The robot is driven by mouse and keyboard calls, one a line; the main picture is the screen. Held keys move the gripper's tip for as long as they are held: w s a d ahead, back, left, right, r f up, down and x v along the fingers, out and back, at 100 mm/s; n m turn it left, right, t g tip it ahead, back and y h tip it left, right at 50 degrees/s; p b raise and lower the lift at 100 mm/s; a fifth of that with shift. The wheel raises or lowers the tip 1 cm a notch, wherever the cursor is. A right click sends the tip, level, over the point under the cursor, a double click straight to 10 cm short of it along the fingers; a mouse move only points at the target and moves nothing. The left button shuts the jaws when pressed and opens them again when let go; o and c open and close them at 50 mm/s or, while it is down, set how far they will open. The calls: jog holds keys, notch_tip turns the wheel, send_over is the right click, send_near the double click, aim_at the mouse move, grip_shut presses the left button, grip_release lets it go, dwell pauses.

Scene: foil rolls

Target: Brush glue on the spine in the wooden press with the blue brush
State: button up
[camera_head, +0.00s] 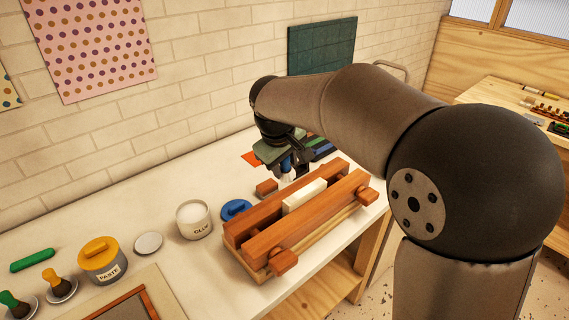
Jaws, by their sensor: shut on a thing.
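The wooden press (262,243) stands on the white bench, with a cream book block (304,197) clamped upright between its two reddish beams. My gripper (288,168) is above and behind the far side of the press, apart from the spine. It is shut on the blue brush (286,164), of which a small blue part shows below the gripper body. The bristles are hard to make out against the press. The open glue jar (194,221), labelled GLUE, stands left of the press and shows white content. A blue lid (236,209) lies between jar and press.
A paste jar (102,262) with an orange lid, an empty white saucer (148,243), a green brush (14,304) and an orange brush (59,286) on saucers stand to the left. A framed board (130,303) lies at the front. My arm covers much of the right side.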

jog(key=shift+f, duration=0.1)
dwell(0.5)
jog(key=shift+f+b, duration=0.4)
jog(key=shift+b, duration=0.05)
jog(key=shift+r, duration=0.1)
